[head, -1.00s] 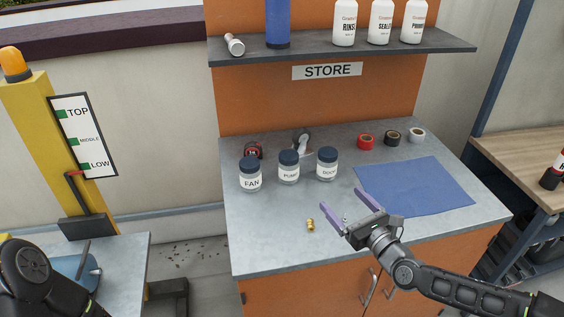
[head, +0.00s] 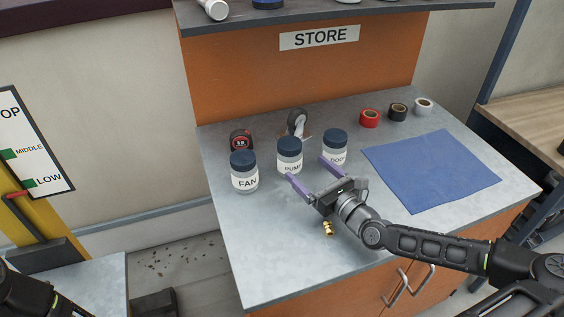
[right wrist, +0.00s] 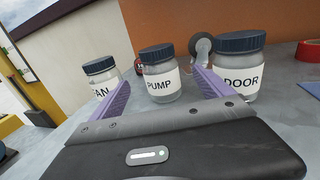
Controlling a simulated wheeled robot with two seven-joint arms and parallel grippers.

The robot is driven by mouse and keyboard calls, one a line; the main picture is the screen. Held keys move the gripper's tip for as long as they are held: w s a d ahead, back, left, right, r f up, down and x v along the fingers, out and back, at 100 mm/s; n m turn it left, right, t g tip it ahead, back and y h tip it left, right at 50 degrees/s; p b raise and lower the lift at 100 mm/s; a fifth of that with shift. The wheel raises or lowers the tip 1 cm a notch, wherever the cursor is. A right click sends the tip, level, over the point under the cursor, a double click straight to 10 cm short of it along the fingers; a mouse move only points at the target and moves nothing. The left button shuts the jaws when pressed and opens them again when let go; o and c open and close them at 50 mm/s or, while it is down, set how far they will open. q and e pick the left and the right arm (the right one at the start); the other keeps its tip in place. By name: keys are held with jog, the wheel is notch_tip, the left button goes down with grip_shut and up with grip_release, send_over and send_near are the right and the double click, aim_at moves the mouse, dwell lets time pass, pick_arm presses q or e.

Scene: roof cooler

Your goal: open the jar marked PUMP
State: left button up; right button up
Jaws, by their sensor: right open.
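The PUMP jar (head: 290,156) is clear with a dark blue lid and a white label. It stands upright on the grey counter, lid on, between the FAN jar (head: 244,172) and the DOOR jar (head: 335,147). My right gripper (head: 306,168) is open and empty, low in front of the PUMP jar, its purple fingers pointing at the jars. In the right wrist view the PUMP jar (right wrist: 160,75) shows between and beyond the fingers, with the FAN jar (right wrist: 101,76) to the left and the DOOR jar (right wrist: 239,68) behind the right finger. My left gripper is out of view.
A small brass fitting (head: 328,228) lies in front of the right gripper's base. A tape measure (head: 241,140) and a grey-handled tool (head: 297,123) lie behind the jars. A blue mat (head: 430,170) lies to the right, with tape rolls (head: 398,112) behind it. The front left counter is clear.

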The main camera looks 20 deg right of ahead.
aim_at(297, 163)
jog(key=shift+w+f, duration=0.3)
jog(key=shift+f, duration=0.3)
jog(key=shift+w+a+b, duration=0.1)
jog(key=shift+w+b, duration=0.1)
jog(key=shift+b, duration=0.1)
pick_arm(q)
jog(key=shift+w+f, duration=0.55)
pick_arm(e)
jog(key=shift+p+x, duration=0.3)
jog(key=shift+x, duration=0.95)
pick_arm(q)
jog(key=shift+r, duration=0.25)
